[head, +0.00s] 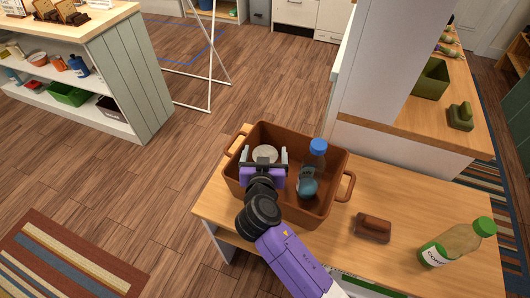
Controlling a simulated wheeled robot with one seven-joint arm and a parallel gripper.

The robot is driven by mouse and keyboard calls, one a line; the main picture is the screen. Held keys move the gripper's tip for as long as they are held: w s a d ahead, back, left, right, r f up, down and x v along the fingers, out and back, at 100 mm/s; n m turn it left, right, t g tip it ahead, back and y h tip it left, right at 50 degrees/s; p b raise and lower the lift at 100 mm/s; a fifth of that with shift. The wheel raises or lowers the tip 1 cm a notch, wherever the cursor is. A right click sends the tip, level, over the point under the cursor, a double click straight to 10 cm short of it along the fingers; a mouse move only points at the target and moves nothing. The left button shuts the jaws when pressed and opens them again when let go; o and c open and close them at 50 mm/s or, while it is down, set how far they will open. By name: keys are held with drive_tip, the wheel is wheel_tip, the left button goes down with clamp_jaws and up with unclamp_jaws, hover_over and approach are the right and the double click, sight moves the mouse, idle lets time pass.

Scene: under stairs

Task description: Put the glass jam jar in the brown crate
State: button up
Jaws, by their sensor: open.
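The brown crate (334,203) stands on the wooden table, with a handle at each end. A round pale lid, apparently the glass jam jar's (265,153), shows inside the crate's left part. The jar's body is hidden behind my gripper. My gripper (264,158) is over the crate, open, with one finger on each side of the lid. I cannot tell whether the fingers touch the jar or whether it rests on the crate floor.
A clear bottle with a blue cap (317,147) stands in the crate's right part. A brown block-like object (373,228) and a green-capped bottle (458,243) are on the table, right of the crate. A white wall (390,70) rises behind.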

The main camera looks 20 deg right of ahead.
drive_tip(key=shift+r+p, duration=0.45)
drive_tip(key=shift+r, duration=0.25)
drive_tip(key=b+v, duration=0.2)
drive_tip(key=v, duration=0.9)
drive_tip(key=shift+s+a, duration=0.25)
drive_tip(key=shift+s, duration=0.15)
drive_tip(key=shift+f, duration=0.15)
drive_tip(key=w+a+r+n+t+y, duration=0.2)
drive_tip(key=a+n+y, duration=0.2)
drive_tip(key=a+n, duration=0.15)
drive_tip(key=s+a+n+t+y, duration=0.1)
drive_tip(key=s+n+y, duration=0.2)
drive_tip(key=s+y, duration=0.35)
drive_tip(key=s+d+m+h, duration=0.1)
drive_tip(key=s+d, duration=0.3)
drive_tip(key=s, duration=0.5)
drive_tip(key=s+d+r+m+h, duration=0.1)
drive_tip(key=s+d, duration=0.2)
drive_tip(key=s, duration=0.6)
drive_tip(key=s+d+r+m+h, duration=0.1)
drive_tip(key=s+d, duration=0.3)
drive_tip(key=s, duration=0.4)
drive_tip(key=shift+s+d+g+h, duration=0.3)
drive_tip(key=shift+s+d+h, duration=0.1)
drive_tip(key=shift+h, duration=0.15)
